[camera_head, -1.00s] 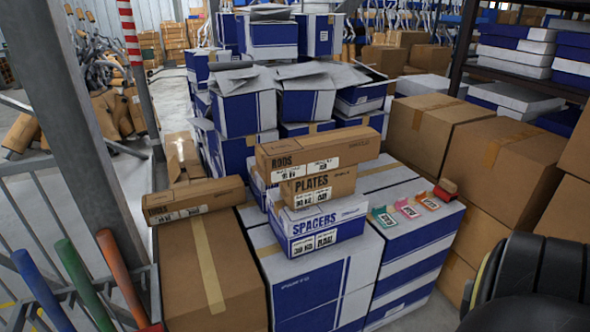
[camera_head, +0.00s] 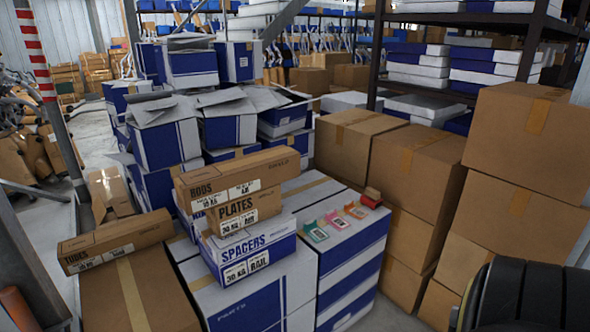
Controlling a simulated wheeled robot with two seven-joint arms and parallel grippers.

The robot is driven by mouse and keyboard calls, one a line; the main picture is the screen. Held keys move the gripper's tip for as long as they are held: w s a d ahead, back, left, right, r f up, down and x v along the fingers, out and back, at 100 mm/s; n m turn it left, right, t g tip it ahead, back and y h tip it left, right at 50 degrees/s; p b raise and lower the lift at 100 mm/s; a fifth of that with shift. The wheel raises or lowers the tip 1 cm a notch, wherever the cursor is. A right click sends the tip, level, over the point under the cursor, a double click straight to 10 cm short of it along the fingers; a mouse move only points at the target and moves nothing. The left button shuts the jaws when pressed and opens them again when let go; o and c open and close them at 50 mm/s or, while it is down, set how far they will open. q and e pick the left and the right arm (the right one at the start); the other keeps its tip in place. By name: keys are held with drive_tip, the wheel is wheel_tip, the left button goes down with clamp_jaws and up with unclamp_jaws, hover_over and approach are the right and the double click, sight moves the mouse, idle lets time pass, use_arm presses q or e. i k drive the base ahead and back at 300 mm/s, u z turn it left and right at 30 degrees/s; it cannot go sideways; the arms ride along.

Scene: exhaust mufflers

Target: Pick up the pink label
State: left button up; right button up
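The pink label (camera_head: 337,220) lies flat on top of a white and blue box (camera_head: 352,262). Nothing covers the pink label. Neither of my grippers is in view. A black rounded part, probably of my own body, shows at the lower right.
A spacers box (camera_head: 250,250), a plates box (camera_head: 240,212) and a rods box (camera_head: 230,178) are stacked left of the labels. A red and brown item (camera_head: 371,197) sits just behind the orange label. Tall cardboard boxes (camera_head: 525,190) stand on the right.

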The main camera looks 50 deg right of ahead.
sight(331, 216)
drive_tip(key=z, duration=0.9)
drive_tip(key=i, duration=1)
drive_tip(key=z, duration=0.45)
